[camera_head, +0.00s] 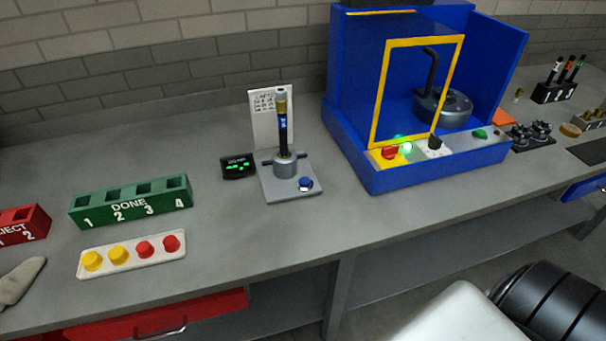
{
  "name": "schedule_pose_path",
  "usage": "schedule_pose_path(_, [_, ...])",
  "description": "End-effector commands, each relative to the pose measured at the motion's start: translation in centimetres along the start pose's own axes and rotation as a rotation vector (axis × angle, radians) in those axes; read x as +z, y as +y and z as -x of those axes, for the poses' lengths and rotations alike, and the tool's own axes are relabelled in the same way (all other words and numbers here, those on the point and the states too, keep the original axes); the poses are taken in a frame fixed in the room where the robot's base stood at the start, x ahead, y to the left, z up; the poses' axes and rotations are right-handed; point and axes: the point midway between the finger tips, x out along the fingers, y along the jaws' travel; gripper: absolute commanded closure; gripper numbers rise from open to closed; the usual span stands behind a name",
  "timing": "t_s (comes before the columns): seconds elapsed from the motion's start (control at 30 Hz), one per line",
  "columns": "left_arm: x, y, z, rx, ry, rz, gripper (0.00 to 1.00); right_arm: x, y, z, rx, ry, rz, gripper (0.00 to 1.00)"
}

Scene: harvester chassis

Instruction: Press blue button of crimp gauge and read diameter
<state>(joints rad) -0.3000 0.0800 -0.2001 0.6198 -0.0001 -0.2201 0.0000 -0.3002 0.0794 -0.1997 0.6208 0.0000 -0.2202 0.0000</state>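The crimp gauge stands mid-bench on a grey base plate (272,189). Its blue button (306,183) sits at the front right of the plate. A dark hose piece with a gold end (282,125) stands upright in the gauge's round grey holder (285,167). A small black display (238,166) with green characters is lit left of the gauge; the characters are too small to read. A white card (266,118) with text stands behind. Nothing touches the button. Neither of my grippers shows; a white and black part of mine is at lower right.
A blue machine (357,155) with a yellow-framed guard (378,95) and a lit green lamp stands right of the gauge. Left are a green DONE rack (131,207), a white tray (133,261) of yellow and red caps, and a red reject rack (22,226). Bench around the gauge's front is clear.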

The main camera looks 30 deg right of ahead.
Motion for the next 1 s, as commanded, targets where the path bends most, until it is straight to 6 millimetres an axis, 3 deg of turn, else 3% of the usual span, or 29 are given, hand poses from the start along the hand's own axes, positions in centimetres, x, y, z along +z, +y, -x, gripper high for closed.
schedule_pose_path(0.47, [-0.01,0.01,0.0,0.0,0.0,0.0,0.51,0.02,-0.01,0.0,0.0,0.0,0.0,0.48])
schedule_pose_path(0.8, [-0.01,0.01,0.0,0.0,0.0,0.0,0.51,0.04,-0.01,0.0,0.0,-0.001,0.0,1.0])
schedule_pose_path(1.0, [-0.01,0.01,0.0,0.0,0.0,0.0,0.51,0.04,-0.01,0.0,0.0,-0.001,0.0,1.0])
